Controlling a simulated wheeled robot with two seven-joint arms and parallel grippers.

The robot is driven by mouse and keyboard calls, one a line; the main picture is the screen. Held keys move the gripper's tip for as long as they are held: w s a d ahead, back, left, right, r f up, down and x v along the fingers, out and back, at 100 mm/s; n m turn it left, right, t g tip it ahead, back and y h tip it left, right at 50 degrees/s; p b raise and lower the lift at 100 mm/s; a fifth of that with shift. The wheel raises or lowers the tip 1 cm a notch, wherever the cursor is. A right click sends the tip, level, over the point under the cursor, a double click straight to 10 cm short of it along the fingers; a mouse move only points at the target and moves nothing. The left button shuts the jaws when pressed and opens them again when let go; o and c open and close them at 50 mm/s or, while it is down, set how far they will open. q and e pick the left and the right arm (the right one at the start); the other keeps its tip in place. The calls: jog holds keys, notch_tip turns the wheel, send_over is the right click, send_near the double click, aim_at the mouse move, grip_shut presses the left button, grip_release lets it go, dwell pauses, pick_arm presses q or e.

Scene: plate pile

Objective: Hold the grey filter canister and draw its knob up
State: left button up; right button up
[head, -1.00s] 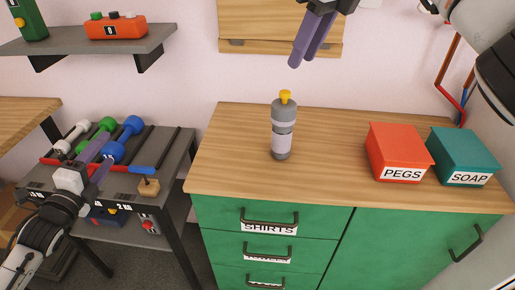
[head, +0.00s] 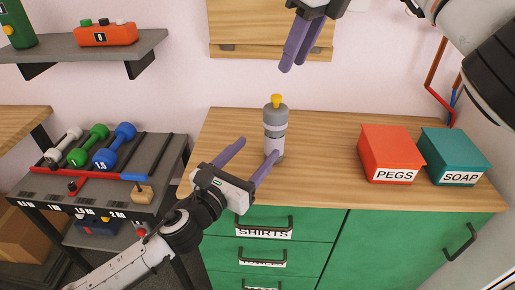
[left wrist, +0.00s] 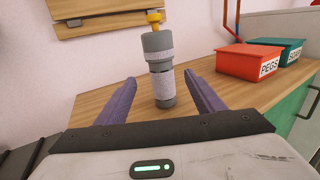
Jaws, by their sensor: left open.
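The grey filter canister (head: 275,128) stands upright on the wooden counter, with a yellow knob (head: 276,101) on top and pale bands around its body. It also shows in the left wrist view (left wrist: 161,85), ahead and between my finger lines. My left gripper (head: 254,154) is open and empty at the counter's front left. One of its fingers overlaps the canister's lower part in the head view; I cannot tell whether they touch.
An orange-red PEGS box (head: 391,153) and a teal SOAP box (head: 453,157) stand on the right of the counter (head: 320,180). A rack of dumbbells (head: 165,160) stands at the left. The counter between canister and PEGS box is clear.

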pick_arm(q)
jog(key=x, duration=1)
jog(key=shift+d, duration=0.1)
jog(key=shift+c, duration=0.2)
jog(key=c, duration=1.3)
pick_arm(e)
jog(key=shift+o, duration=1)
jog(key=shift+f, duration=0.1)
jog(key=n+t+y, duration=0.1)
jog(key=n+y, duration=0.1)
jog(key=y, duration=0.1)
send_over(281, 99)
jog(key=w, duration=0.1)
jog(key=f, duration=0.5)
jog(key=shift+w+d+f, duration=0.2)
jog(key=shift+d+f, duration=0.15)
jog(key=shift+w+d+f+t+y, duration=0.25)
jog(key=shift+f+t+y, duration=0.1)
jog(key=shift+t+y, duration=0.25)
jog(key=shift+w+d+f+t+y, duration=0.1)
jog(key=shift+w+f+t+y, duration=0.2)
jog(key=shift+t+y, duration=0.25)
jog(key=s+d+f+m+t+y, duration=0.4)
jog(key=s+d+t, duration=0.25)
jog(key=s, duration=0.35)
jog(key=shift+t, duration=0.3)
jog(key=x, duration=1.2)
jog(key=shift+s+a, duration=0.15)
jog(key=shift+a, duration=0.1)
